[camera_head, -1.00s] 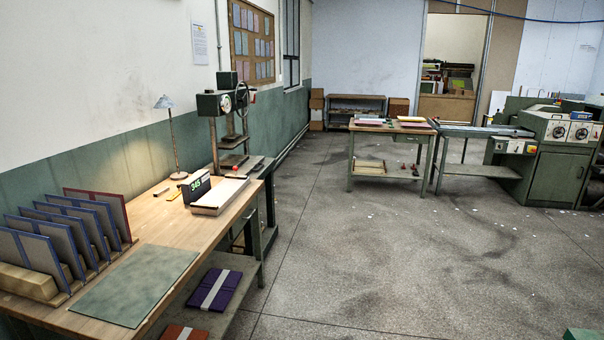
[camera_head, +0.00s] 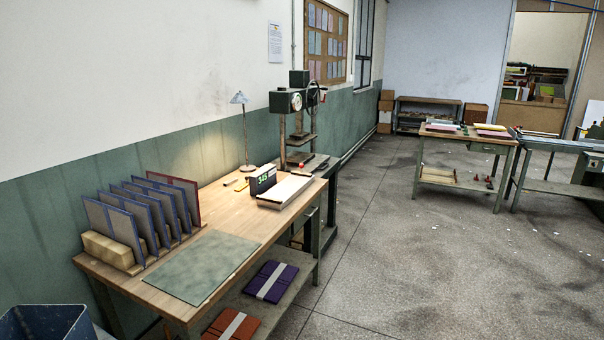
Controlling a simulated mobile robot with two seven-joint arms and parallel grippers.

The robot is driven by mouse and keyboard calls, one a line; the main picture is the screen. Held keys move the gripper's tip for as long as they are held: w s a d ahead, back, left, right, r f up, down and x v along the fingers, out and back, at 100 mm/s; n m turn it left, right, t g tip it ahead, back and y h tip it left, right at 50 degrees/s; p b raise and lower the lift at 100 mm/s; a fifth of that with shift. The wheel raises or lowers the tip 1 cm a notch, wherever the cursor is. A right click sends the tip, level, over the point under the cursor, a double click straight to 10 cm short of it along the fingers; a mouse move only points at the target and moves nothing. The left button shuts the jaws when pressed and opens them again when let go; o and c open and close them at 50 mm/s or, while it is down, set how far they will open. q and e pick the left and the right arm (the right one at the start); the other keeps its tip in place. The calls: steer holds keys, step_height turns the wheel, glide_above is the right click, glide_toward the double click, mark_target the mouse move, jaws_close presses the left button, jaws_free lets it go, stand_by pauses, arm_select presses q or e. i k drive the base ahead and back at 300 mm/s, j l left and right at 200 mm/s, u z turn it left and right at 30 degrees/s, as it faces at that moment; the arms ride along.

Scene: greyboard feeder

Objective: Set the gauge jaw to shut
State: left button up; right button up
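I cannot make out a gauge jaw for certain, nor whether any jaw is open or shut. On the wooden workbench (camera_head: 215,208) stands a device with a black display (camera_head: 263,179) showing green digits, beside a long white-topped block (camera_head: 285,191). A green drill-press-like machine (camera_head: 298,103) with a round dial stands behind the bench's far end. Neither of my grippers is in view.
A rack of blue- and red-edged boards (camera_head: 140,213) and a grey-green mat (camera_head: 203,266) are on the bench. A lamp (camera_head: 242,130) stands at its back. A blue bin (camera_head: 48,323) is at the lower left. Open floor (camera_head: 400,270) lies to the right.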

mark_target(296, 172)
steer(key=i+u, duration=0.2)
steer(key=u, duration=0.25)
steer(key=i+l+u, duration=0.15)
steer(key=u, duration=0.3)
steer(key=i+l+u, duration=0.2)
steer(key=l, duration=0.2)
steer(key=i+l+u, duration=0.2)
steer(key=l, duration=0.25)
steer(key=i+l, duration=0.2)
steer(key=l, duration=0.15)
steer(key=i+l, duration=0.2)
steer(key=l, duration=0.15)
steer(key=i+l, duration=0.2)
steer(key=i+l+u, duration=0.1)
steer(key=l, duration=0.35)
steer(key=i+l, duration=0.3)
steer(key=l, duration=0.05)
